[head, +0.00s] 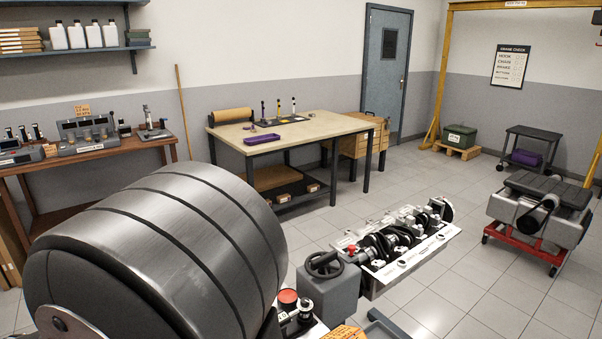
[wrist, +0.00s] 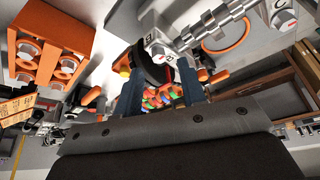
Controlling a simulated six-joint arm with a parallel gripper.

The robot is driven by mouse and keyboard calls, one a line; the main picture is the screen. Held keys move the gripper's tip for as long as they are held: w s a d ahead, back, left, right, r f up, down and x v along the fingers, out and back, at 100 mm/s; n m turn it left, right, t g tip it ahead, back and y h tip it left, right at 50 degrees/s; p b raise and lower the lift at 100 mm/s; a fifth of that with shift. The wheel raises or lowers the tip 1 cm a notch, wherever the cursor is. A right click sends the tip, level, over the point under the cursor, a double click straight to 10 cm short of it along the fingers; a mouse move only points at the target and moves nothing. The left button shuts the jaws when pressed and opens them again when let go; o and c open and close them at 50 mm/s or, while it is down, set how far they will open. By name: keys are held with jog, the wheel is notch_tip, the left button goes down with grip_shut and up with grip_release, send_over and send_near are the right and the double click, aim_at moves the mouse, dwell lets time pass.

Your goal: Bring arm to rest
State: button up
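My gripper (wrist: 158,88) shows in the wrist view as two blue fingers rising from a dark body. The fingers stand apart, with several small coloured pieces visible through the gap beyond them. A dark curved piece (wrist: 152,66) and a light block marked with a letter lie around the fingertips in the picture. I cannot tell whether the curved piece touches the fingers. In the head view the gripper is not in view; a large dark rounded arm part of mine fills the lower left.
An engine block with its crankshaft (head: 398,240) stands at centre right, beside a grey box with a handwheel (head: 324,265). A workbench (head: 290,130) is at the back, and a red-framed stand (head: 521,248) at right. An orange block (wrist: 50,45) is upper left in the wrist view. Floor between is clear.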

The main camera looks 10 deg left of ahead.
jog(key=v, duration=1.6)
jog(key=x, duration=1.8)
jog(key=shift+w+f, duration=0.15)
jog(key=shift+f, duration=0.05)
jog(key=shift+d+r+n+y, duration=0.15)
jog(key=shift+n+y, duration=0.15)
jog(key=shift+n, duration=0.5)
jog(key=n+g+y, duration=0.1)
jog(key=n, duration=0.3)
jog(key=shift+w+d+n+g+y, duration=0.1)
jog(key=shift+n+g+y, duration=0.3)
jog(key=shift+n, duration=0.9)
jog(key=shift+w+n+g+y, duration=0.1)
jog(key=shift+n+g+y, duration=0.35)
jog(key=shift+n, duration=1.45)
jog(key=shift+n+g, duration=0.65)
jog(key=shift+n, duration=0.65)
jog(key=shift+n+g, duration=0.3)
jog(key=shift+n, duration=0.3)
